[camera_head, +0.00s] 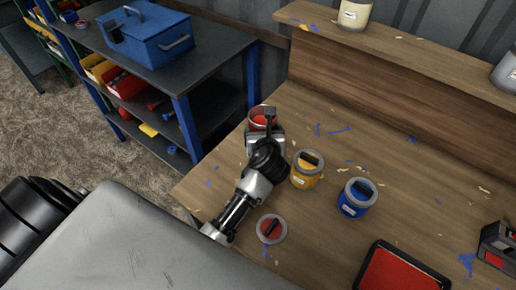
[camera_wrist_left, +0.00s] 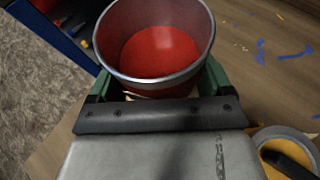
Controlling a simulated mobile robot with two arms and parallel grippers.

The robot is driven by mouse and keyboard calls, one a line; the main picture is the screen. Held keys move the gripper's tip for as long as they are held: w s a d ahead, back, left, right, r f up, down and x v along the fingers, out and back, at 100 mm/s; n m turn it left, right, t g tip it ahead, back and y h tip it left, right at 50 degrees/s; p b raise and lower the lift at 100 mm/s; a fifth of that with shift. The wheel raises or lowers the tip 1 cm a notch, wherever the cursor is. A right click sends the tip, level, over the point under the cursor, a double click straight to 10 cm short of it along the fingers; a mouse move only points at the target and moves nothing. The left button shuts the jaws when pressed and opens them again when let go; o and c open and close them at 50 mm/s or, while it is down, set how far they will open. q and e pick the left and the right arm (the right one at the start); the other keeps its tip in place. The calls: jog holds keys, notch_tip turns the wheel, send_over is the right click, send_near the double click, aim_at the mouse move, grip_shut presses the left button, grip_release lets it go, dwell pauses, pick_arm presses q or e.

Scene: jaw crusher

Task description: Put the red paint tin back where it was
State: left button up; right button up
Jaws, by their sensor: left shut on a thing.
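The red paint tin (camera_head: 262,113) is open and has red paint inside. It is at the far left corner of the wooden workbench (camera_head: 330,140). My left gripper (camera_head: 264,128) is shut on the tin. In the left wrist view the tin (camera_wrist_left: 155,40) sits upright between the green fingers of my left gripper (camera_wrist_left: 155,88). I cannot tell whether its base touches the bench. My right gripper does not show.
A yellow tin (camera_head: 306,170) and a blue tin (camera_head: 357,198) stand right of my left arm; the yellow one also shows in the wrist view (camera_wrist_left: 288,150). A red paint tray (camera_head: 400,270) lies at the front. A shelf unit with a blue toolbox (camera_head: 150,36) stands beyond the bench's left edge.

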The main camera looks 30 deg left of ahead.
pick_arm(q)
notch_tip(320, 180, down, 4)
jog(key=shift+d+r, duration=0.15)
notch_tip(320, 180, down, 3)
jog(key=shift+f+b, duration=0.1)
jog(key=shift+b, duration=0.45)
jog(key=shift+f, duration=0.4)
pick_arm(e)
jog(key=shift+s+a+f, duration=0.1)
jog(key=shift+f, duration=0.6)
pick_arm(q)
jog(key=o, duration=1.1)
jog(key=shift+o, duration=0.2)
jog(key=shift+s+d+r, duration=0.1)
jog(key=shift+s+r, duration=0.1)
jog(key=shift+s, duration=0.1)
jog(key=v, duration=1.1)
jog(key=shift+s, duration=0.2)
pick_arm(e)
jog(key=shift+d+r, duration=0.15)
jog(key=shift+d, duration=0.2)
